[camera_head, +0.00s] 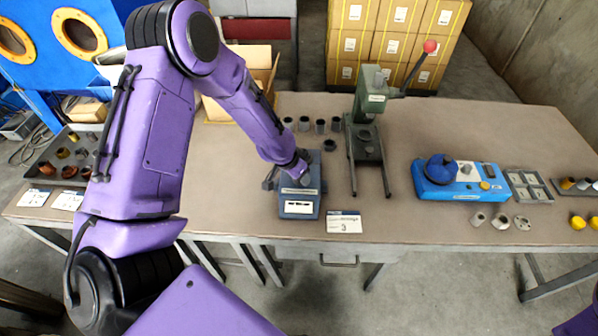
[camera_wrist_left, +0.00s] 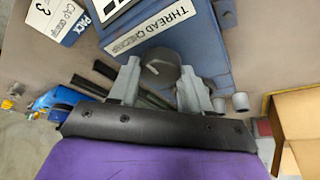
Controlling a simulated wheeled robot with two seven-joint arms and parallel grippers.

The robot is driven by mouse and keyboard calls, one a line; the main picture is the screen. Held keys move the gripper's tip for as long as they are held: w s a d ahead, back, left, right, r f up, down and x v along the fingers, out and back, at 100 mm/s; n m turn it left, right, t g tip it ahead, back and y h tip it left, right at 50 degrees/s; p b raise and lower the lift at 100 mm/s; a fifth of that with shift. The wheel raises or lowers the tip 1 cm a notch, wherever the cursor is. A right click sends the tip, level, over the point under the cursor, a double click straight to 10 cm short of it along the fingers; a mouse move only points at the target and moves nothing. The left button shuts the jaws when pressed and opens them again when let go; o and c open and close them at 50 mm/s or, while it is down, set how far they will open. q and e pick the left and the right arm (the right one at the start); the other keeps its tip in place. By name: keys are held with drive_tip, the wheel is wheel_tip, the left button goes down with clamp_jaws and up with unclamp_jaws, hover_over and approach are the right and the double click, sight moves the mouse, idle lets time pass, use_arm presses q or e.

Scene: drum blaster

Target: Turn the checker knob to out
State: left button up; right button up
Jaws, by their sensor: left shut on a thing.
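The thread checker (camera_head: 299,205) is a grey-blue box with a white label, standing near the front edge of the bench. In the left wrist view its blue face (camera_wrist_left: 185,30) carries a "THREAD CHECKER" label. My left gripper (camera_head: 297,180) reaches down onto the checker's top from the left. In the left wrist view the grey fingers of the left gripper (camera_wrist_left: 160,84) stand on either side of the dark grey round knob (camera_wrist_left: 160,66) and are shut on it. The fingers partly hide the knob, and its pointer and any position marks cannot be read. My right gripper is out of view.
A green press (camera_head: 368,105) with a red-tipped lever stands right of the checker. A small white card (camera_head: 344,222) lies beside it. Several dark cylinders (camera_head: 320,126) stand behind. A blue device (camera_head: 460,180) sits farther right. The bench front between has free room.

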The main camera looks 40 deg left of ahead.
use_arm(q)
drive_tip(key=o, duration=1)
drive_tip(key=b+v, duration=0.1)
drive_tip(key=v, duration=0.9)
drive_tip(key=shift+s+r, duration=0.1)
drive_tip(key=shift+r, duration=0.1)
